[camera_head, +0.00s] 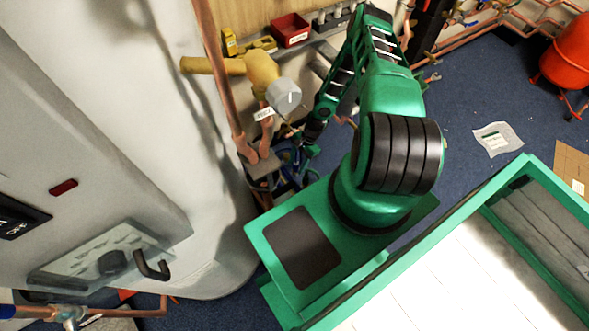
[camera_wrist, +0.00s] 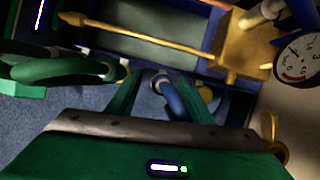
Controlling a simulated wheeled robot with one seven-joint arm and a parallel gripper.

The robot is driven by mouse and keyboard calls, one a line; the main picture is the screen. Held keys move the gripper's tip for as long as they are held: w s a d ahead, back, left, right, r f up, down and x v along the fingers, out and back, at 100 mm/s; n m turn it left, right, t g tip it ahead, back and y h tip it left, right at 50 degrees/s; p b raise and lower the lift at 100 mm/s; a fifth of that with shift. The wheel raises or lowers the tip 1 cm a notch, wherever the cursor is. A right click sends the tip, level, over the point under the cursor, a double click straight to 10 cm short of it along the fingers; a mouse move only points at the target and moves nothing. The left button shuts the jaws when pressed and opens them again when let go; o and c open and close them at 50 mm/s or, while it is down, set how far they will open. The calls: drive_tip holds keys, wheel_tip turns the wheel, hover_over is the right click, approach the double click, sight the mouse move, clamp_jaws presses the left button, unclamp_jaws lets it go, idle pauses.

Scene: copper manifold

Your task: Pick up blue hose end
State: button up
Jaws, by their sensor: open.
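In the wrist view the blue hose (camera_wrist: 176,102) curves between the two green fingers of my gripper (camera_wrist: 188,88), with a pale round end (camera_wrist: 160,84) near the left finger. The fingers are apart, and no firm grip on the hose shows. The hose's lower part is hidden behind the gripper body. In the head view my green arm reaches down beside the wall pipes, and a blue hose part (camera_head: 288,156) shows in the dark clutter there. My fingertips cannot be made out in that view.
In the wrist view a green hose (camera_wrist: 60,70) lies left, a brass fitting (camera_wrist: 238,58) and dial gauge (camera_wrist: 298,58) right. In the head view copper pipes (camera_head: 222,75) and a white tank (camera_head: 110,120) stand left. A red bin (camera_head: 290,30) sits behind.

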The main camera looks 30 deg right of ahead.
sight(293, 170)
drive_tip(key=shift+w+x, duration=0.2)
drive_tip(key=shift+x, duration=2.1)
drive_tip(key=shift+c, duration=0.5)
clamp_jaws()
drive_tip(key=shift+r, duration=0.1)
drive_tip(key=shift+r, duration=4.95)
drive_tip(key=shift+r, duration=0.1)
